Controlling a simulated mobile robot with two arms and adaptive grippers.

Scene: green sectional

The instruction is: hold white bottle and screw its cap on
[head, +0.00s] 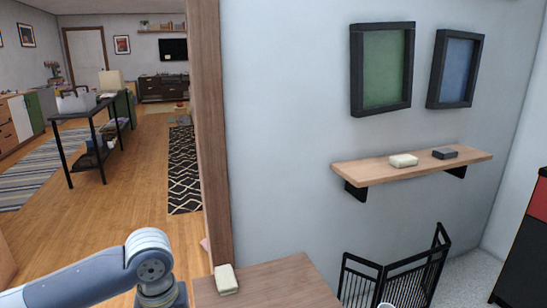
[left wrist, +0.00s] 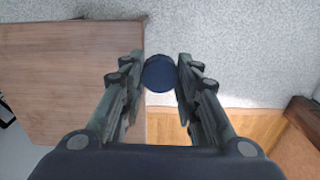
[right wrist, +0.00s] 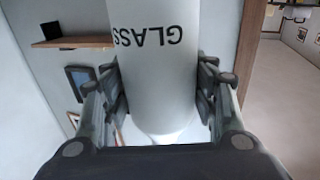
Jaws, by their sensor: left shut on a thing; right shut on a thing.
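A white bottle (right wrist: 160,100) with black lettering reading "GLASS" stands between the fingers of my right gripper (right wrist: 158,78) in the right wrist view. The gripper is shut on it, and the lettering appears upside down there. The upper end of the bottle is out of that view. A round dark blue cap (left wrist: 160,74) sits between the fingertips of my left gripper (left wrist: 161,60) in the left wrist view, and that gripper is shut on it. The bottle does not show under the cap, so I cannot tell whether they touch. Neither gripper shows in the head view.
A wooden tabletop (head: 270,284) with a cream block (head: 226,280) is at the bottom of the head view. A black metal gate (head: 400,276) stands to its right. A wall shelf (head: 412,166) holds two small blocks. Open floor (head: 130,215) lies at the left.

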